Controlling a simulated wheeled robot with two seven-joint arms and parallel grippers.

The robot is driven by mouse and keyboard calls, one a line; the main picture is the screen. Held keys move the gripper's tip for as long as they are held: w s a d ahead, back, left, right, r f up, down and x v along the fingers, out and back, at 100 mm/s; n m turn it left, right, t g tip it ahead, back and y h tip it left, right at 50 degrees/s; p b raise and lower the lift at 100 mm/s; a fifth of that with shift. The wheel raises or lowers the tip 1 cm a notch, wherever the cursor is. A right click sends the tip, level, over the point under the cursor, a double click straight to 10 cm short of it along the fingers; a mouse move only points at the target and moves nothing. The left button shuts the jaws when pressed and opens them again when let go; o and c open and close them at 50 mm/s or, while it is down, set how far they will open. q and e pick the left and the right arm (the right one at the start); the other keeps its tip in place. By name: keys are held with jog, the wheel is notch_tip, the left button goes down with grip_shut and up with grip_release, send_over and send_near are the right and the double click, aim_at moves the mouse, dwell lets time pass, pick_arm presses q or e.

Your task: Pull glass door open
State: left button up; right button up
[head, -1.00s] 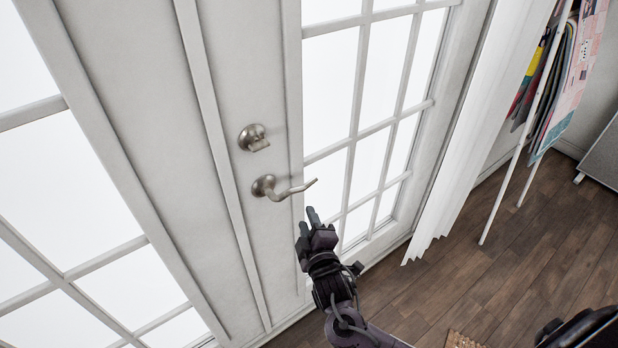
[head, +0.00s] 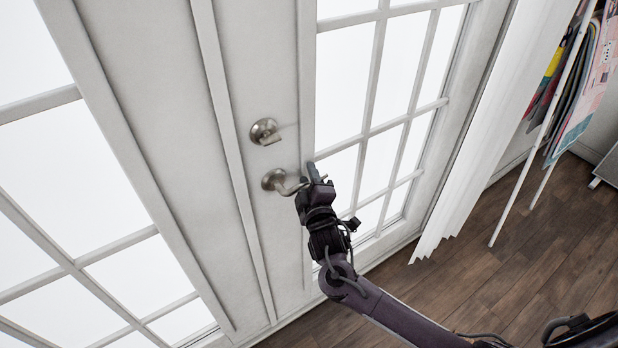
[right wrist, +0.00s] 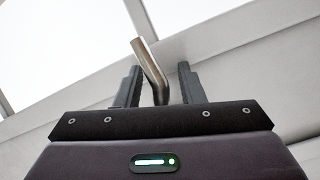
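The glass door (head: 285,95) is white with a grid of panes, and it looks shut. Its metal lever handle (head: 274,180) sits below a round deadbolt (head: 265,132). My right gripper (head: 313,175) is at the handle's free end, which it partly hides in the head view. In the right wrist view, the handle (right wrist: 151,70) passes between the two dark fingers of my right gripper (right wrist: 158,85). The fingers are apart, with gaps on both sides of the lever. My left gripper is in neither view.
A white curtain (head: 480,130) hangs to the right of the door. Fabrics on a white rack (head: 575,90) stand at the upper right. The wooden floor (head: 500,270) at the lower right is mostly clear.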

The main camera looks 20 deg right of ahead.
grip_shut()
jog(key=shift+f, duration=0.15)
jog(key=f+m+p, duration=0.1)
jog(key=f+m+g, duration=0.1)
jog(key=m, duration=0.1)
jog(key=shift+s+a+p, duration=0.1)
jog(key=shift+a+p, duration=0.15)
jog(key=shift+p, duration=0.1)
jog(key=shift+s+a+f+m+g+y+p, duration=0.1)
jog(key=shift+a+f+m+g+y+p, duration=0.25)
jog(key=shift+f+m, duration=0.35)
jog(key=shift+s+a+f+m+g+y+p, duration=0.1)
jog(key=shift+a+f+m+g+y+p, duration=0.25)
jog(key=shift+m, duration=0.55)
jog(key=shift+d+f, duration=0.1)
